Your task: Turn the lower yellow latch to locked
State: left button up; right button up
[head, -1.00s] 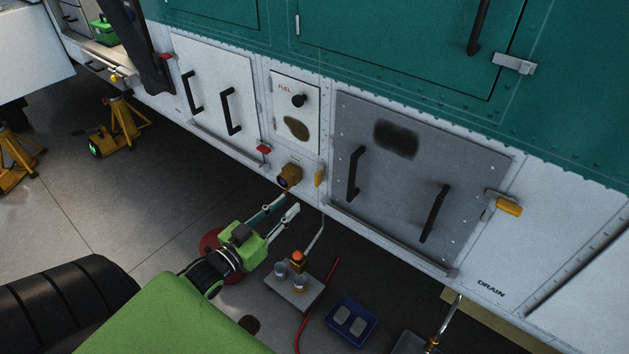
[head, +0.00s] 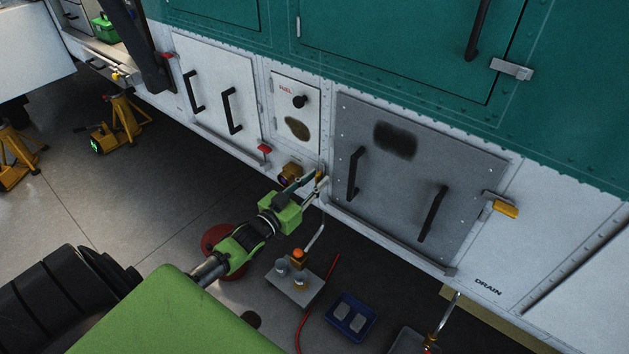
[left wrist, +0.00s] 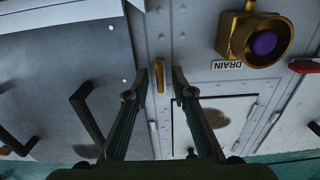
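A small yellow latch (head: 320,173) sits on the white frame at the left edge of the grey panel, partly hidden by my fingers in the head view. In the left wrist view this latch (left wrist: 153,82) shows as an upright yellow bar. Another yellow latch (head: 505,209) is at the grey panel's right edge. My right gripper is not in view.
A brass drain fitting (head: 291,173) with a purple centre (left wrist: 264,43) is close beside my left gripper. The grey panel (head: 400,190) has two black handles.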

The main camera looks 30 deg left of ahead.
pick_arm(q)
jog(key=shift+c, duration=0.3)
grip_shut()
jog(key=shift+m, duration=0.4)
jog(key=m, duration=0.3)
jog(key=shift+d+m, duration=0.1)
jog(key=shift+m, duration=0.2)
jog(key=m+b, duration=0.1)
jog(key=m, duration=0.2)
jog(key=shift+m, duration=0.3)
jog(key=m, duration=0.2)
jog(key=m+b, duration=0.1)
jog(key=m, duration=0.2)
jog(key=shift+d+f+m+b, duration=0.15)
jog(key=shift+f+m+b, duration=0.05)
jog(key=shift+m+b, duration=1)
jog(key=shift+m, duration=1.3)
